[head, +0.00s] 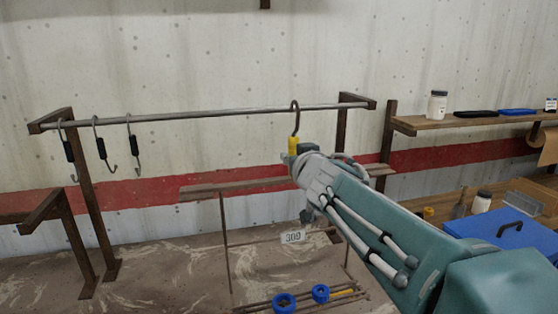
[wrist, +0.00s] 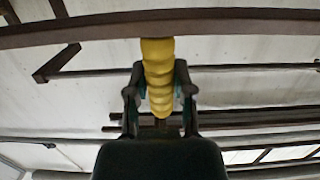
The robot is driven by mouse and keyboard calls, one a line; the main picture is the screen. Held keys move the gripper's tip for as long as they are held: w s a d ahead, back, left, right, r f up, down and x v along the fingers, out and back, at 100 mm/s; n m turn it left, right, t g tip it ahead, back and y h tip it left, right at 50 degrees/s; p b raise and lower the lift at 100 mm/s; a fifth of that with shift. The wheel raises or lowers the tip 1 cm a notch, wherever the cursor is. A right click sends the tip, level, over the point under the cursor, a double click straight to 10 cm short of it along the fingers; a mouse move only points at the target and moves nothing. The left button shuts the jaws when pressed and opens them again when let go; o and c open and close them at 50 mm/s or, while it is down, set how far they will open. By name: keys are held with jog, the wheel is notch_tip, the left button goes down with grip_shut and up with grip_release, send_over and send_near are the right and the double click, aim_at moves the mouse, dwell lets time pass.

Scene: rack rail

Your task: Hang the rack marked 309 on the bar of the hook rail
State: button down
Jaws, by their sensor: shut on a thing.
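The hook rail's bar (head: 210,115) runs level between two brown brackets in front of the wall. The rack has a dark hook (head: 296,118), a yellow grip (head: 293,145), a brown crosspiece (head: 235,188) and thin rods down to a lower shelf. Its white tag (head: 292,237) seems to read 309. My gripper (head: 298,154) is shut on the yellow grip, which also shows between the fingers in the wrist view (wrist: 158,75). The hook's curved top overlaps the bar in the head view; I cannot tell whether it rests on it. My arm hides part of the rack's right side.
Several black-handled hooks (head: 103,148) hang at the bar's left end. Blue rings (head: 284,302) are on the rack's low shelf. A wall shelf (head: 435,123) with a jar (head: 437,104) is at right, above a blue box (head: 500,238). The bar's middle is clear.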

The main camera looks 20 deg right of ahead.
jog(key=w, duration=0.7)
jog(key=shift+w, duration=0.25)
dwell(0.6)
jog(key=shift+w+r, duration=0.1)
jog(key=shift+w, duration=0.05)
jog(key=shift+w+r, duration=0.1)
jog(key=shift+w, duration=0.25)
dwell(0.5)
jog(key=shift+w, duration=1.25)
jog(key=shift+w, duration=0.95)
